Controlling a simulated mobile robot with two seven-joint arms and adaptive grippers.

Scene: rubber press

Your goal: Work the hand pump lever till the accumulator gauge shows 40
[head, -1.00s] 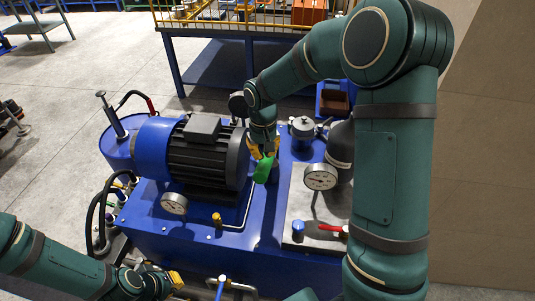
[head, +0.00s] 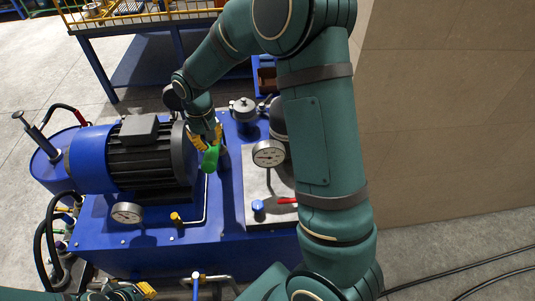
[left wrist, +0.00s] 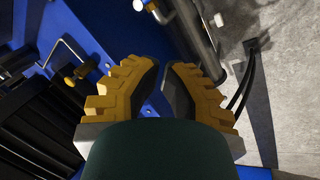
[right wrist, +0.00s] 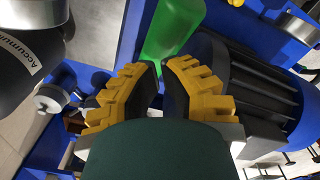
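A green cylindrical grip (head: 211,158), which looks like the pump lever's handle, stands between the motor and the steel plate. It also shows in the right wrist view (right wrist: 172,28). My right gripper (head: 208,143) is just above it; in the right wrist view its fingertips (right wrist: 161,65) nearly meet at the grip's near end. Contact is unclear. The black accumulator (right wrist: 25,65) is partly hidden by my right arm. My left gripper (left wrist: 162,66) is empty, fingertips nearly together, by the unit's front edge.
A motor (head: 150,155) stands left of the grip. A second gauge (head: 127,213) is at the front. A red-handled valve (head: 287,200) and blue knob (head: 258,206) sit on the steel plate. Pipes (head: 210,282) run along the front; black hoses hang at left.

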